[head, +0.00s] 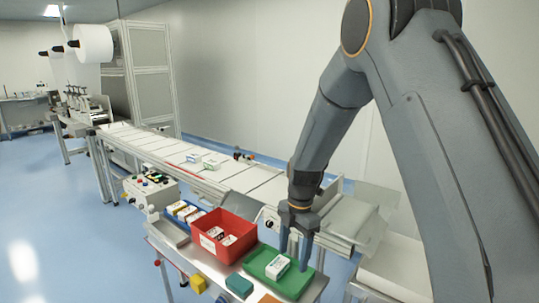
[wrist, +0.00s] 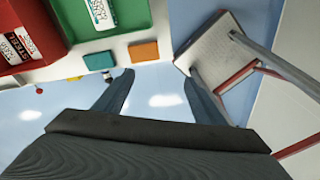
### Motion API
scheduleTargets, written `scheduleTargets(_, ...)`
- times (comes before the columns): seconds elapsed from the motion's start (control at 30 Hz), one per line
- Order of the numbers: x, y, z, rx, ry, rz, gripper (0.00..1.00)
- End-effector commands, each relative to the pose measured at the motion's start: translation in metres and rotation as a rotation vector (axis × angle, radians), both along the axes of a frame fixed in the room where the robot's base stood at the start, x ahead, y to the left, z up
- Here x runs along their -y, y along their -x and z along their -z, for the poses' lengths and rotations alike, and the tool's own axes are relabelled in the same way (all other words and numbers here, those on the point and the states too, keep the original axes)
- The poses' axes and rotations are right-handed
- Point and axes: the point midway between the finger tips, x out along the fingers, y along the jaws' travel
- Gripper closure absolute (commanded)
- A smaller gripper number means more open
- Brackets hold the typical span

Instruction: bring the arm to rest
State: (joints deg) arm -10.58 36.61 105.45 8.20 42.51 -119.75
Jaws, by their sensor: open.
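My gripper (head: 294,257) hangs from my arm at the right end of the steel cart in the head view, beside the green tray. In the wrist view my gripper (wrist: 159,78) has its two fingers spread, with nothing between them but the blue floor in the background. A white box with green print (head: 278,267) lies in the green tray (head: 257,259); part of it also shows in the wrist view (wrist: 100,12). From the head view I cannot tell how high the fingers are above the tray.
A red bin (head: 204,224) holding white boxes stands left of the tray. The conveyor (head: 215,177) runs behind. Open floor (head: 75,210) lies left.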

Motion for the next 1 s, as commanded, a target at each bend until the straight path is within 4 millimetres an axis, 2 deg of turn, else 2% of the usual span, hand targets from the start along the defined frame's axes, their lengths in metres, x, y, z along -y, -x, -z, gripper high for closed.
scheduleTargets(0.17, 0.017, 0.013, -0.003, 0.003, 0.025, 0.21, 0.36)
scheduleTargets(0.37, 0.045, 0.041, -0.006, 0.009, 0.06, 0.588, 0.36)
scheduleTargets(0.8, 0.106, 0.137, 0.003, 0.023, 0.084, 1.656, 0.36)
scheduleTargets(1.0, 0.121, 0.173, 0.012, 0.018, 0.065, 2.015, 0.36)
